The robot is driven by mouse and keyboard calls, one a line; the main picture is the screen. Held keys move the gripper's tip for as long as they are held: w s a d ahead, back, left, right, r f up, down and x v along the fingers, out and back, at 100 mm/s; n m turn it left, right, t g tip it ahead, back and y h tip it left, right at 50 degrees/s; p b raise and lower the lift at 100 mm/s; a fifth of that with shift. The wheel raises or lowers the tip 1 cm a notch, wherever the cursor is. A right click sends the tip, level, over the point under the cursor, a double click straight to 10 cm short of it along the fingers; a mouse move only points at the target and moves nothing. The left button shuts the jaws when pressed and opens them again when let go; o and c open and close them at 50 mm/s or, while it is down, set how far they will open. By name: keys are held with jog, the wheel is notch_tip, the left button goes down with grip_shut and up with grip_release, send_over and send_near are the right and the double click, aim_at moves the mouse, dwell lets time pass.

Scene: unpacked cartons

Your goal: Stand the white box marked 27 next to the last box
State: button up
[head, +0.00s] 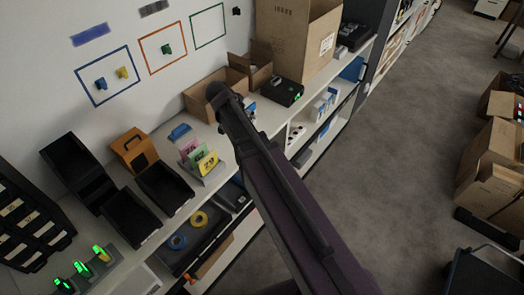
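Several thin upright boxes stand in a row on a pale holder (211,178) on the counter. They include a pink one (186,147), a green one (196,155) and, at the near end, a yellow one marked 29 (208,163). I cannot make out a white box marked 27; small print is too blurred and my arm covers part of the counter. The dark end of my arm (222,98) is above the counter, to the upper right of the row. Its fingers cannot be made out, nor whether they hold anything.
Black bins (165,187) and an orange holder (133,150) stand left of the row. A blue object (180,131) lies behind it. Open cartons (298,35) and a black device (283,91) stand further right. More cartons (490,155) are on the floor at right.

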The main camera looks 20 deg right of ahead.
jog(key=s+d+f+n+g+y, duration=0.1)
jog(key=s+n, duration=0.3)
jog(key=s, duration=0.5)
jog(key=s+d+f+n+g+y, duration=0.1)
jog(key=s+n+y, duration=0.3)
jog(key=s, duration=0.4)
jog(key=shift+s+f+g+y, duration=0.3)
jog(key=shift+s+f+g, duration=0.15)
jog(key=shift+g, duration=0.25)
jog(key=shift+w+d, duration=0.1)
jog(key=shift+w, duration=0.05)
jog(key=w+a+r+m+t+h, duration=0.1)
jog(key=w+a+m+t+h, duration=0.1)
jog(key=w, duration=0.5)
jog(key=w+a+r+m+t+h+b, duration=0.1)
jog(key=w+a+r+m+t+h, duration=0.1)
jog(key=w+m, duration=0.3)
jog(key=w+a+r+m+t+h+b, duration=0.1)
jog(key=w+a+r+m+t+h, duration=0.1)
jog(key=w, duration=0.8)
jog(key=a+m+h, duration=0.1)
jog(key=h, duration=0.1)
jog(key=shift+w+a+m+h, duration=0.15)
jog(key=shift+w+m+h, duration=0.15)
jog(key=shift+w, duration=0.05)
jog(key=shift+f, duration=0.1)
